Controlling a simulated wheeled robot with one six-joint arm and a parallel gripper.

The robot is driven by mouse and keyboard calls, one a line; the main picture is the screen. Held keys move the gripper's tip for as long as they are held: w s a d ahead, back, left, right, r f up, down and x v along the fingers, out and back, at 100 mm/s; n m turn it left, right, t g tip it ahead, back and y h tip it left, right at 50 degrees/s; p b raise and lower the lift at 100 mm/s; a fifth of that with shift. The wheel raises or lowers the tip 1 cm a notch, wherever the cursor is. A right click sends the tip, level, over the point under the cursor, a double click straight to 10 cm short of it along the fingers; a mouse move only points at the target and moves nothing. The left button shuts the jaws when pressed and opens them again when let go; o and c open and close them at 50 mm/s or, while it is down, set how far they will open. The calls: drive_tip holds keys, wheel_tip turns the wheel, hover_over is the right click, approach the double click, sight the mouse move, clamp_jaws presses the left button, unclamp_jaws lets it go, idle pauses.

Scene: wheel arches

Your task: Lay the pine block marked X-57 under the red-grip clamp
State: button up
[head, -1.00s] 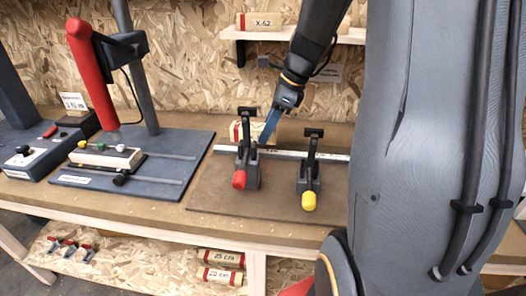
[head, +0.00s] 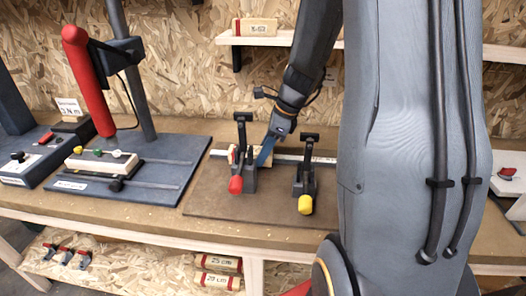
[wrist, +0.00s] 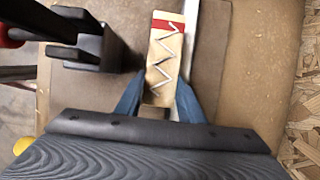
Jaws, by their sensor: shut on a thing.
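The pine block (wrist: 163,60) has a red band at one end and a pale zigzag line on its upper face. No X-57 marking is readable. My gripper (wrist: 160,98) is shut on it, one blue finger along each side. In the head view my gripper (head: 265,152) is low over the brown board, just behind and right of the red-grip clamp (head: 242,170). That clamp has a dark upright body and a red handle tip toward the front. It hides much of the block, and I cannot tell whether the block touches the board.
A yellow-grip clamp (head: 306,180) stands to the right on the same brown board (head: 270,212). A pale rule strip (head: 290,157) runs along the board's back. A blue-grey press base (head: 165,185) is at left. Another block (head: 255,27) lies on the shelf above.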

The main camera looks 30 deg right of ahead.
drive_tip(key=shift+f, duration=0.4)
drive_tip(key=o, duration=1.1)
drive_tip(key=b+v, duration=0.1)
drive_tip(key=v, duration=1.2)
drive_tip(key=shift+w+r, duration=0.1)
drive_tip(key=shift+r, duration=0.05)
drive_tip(key=shift+a, duration=0.1)
